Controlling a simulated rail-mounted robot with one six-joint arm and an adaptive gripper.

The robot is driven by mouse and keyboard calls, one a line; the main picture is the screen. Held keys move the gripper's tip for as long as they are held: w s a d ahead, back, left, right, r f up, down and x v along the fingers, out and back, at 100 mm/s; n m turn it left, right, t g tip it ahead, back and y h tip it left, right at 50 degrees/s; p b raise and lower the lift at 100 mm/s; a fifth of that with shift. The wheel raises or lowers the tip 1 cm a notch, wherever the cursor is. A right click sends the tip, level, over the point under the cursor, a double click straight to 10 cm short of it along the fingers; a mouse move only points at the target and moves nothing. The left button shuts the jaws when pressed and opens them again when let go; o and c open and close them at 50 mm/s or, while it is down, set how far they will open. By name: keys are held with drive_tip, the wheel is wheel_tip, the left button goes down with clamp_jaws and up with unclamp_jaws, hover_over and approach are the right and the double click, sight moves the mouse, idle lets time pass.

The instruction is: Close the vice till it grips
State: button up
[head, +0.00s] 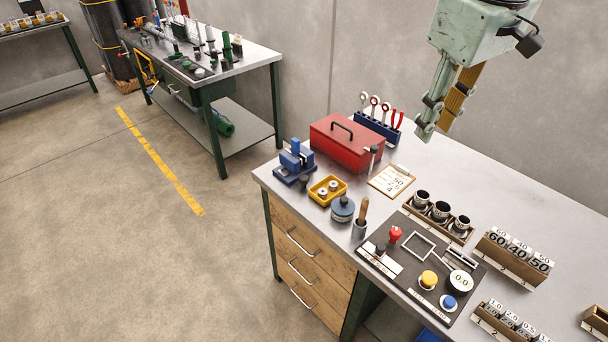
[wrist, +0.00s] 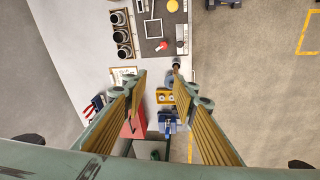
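The blue vice (head: 294,162) stands at the near left corner of the metal workbench (head: 450,170). A small dark knob (head: 303,180) shows at its front. I cannot tell how wide its jaws are apart. My gripper (head: 437,130) hangs high above the bench, to the right of the vice and well apart from it. In the wrist view the vice (wrist: 168,124) shows low in the gap between the fingers. My gripper (wrist: 160,82) is open there, its ribbed brown pads wide apart with nothing between them.
A red toolbox (head: 347,142) stands behind and right of the vice. A yellow tray (head: 326,190), a blue-grey round tin (head: 342,209) and a brush in a cup (head: 360,222) stand close in front.

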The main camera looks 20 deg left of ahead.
drive_tip(key=w+a+f+n+p, duration=0.1)
drive_tip(key=w+a+f+n, duration=0.25)
drive_tip(key=w+a, duration=0.4)
drive_tip(key=n+g+p, duration=0.2)
drive_tip(key=n+p, duration=0.2)
drive_tip(key=n, duration=0.4)
hover_over(304, 177)
wheel_tip(304, 177, down, 24)
drive_tip(key=shift+s+r, duration=0.15)
drive_tip(key=shift+s, duration=0.2)
drive_tip(key=shift+d, duration=0.1)
drive_tip(key=shift+w+f+p, duration=0.15)
drive_tip(key=shift+f+p, duration=0.05)
drive_tip(key=shift+f, duration=3.25)
drive_tip(key=shift+w+f+p, duration=0.1)
drive_tip(key=shift+f+p, duration=0.1)
drive_tip(key=shift+f, duration=3.2)
drive_tip(key=shift+c, duration=0.7)
drive_tip(key=c, duration=0.4)
